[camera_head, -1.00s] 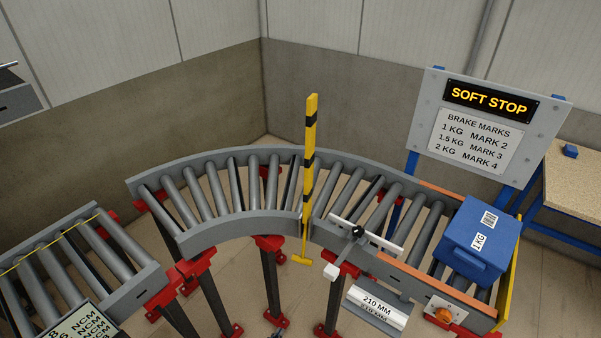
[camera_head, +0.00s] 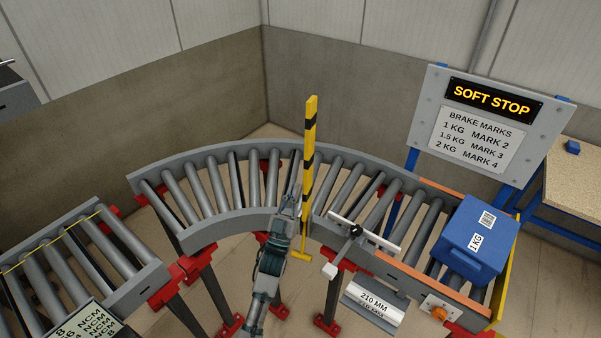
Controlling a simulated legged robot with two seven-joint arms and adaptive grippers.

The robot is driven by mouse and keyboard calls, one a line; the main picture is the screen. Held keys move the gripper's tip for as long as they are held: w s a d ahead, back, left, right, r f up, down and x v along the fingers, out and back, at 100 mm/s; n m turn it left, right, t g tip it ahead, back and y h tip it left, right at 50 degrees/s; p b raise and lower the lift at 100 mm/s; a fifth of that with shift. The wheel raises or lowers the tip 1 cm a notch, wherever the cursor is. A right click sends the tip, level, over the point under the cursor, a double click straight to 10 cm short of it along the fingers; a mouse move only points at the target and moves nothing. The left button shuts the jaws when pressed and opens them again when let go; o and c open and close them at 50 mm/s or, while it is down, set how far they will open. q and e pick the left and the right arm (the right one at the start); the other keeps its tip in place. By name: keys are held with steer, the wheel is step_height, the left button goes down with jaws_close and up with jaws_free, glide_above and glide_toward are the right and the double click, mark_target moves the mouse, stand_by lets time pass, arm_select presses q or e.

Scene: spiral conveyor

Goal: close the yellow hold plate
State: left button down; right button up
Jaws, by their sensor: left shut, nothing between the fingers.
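A tall yellow plate with black bands (camera_head: 309,135), which I take as the hold plate, stands upright at the middle of the curved roller conveyor (camera_head: 228,226). It shows nearly edge-on, and its lower end has a yellow foot or handle (camera_head: 303,257) below the conveyor's near rail. My left gripper (camera_head: 296,192) is shut and empty, just left of the plate at the near rail. I cannot tell whether it touches the plate. My left arm hides part of the rail and a leg behind it. My right gripper is not in view.
A blue 1 KG box (camera_head: 475,240) sits on the rollers at the right end, before a yellow end panel (camera_head: 507,275). A brake lever with a pale knob (camera_head: 330,271) juts out right of the plate. A SOFT STOP sign (camera_head: 490,125) stands behind.

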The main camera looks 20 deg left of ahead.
mark_target(305, 162)
arm_select(q)
steer(key=w, duration=0.1)
steer(key=w+r, duration=0.1)
steer(key=w, duration=0.3)
steer(key=shift+d+r, duration=0.25)
steer(key=shift+d, duration=0.1)
steer(key=shift+w+d, duration=0.1)
steer(key=shift+w, duration=0.35)
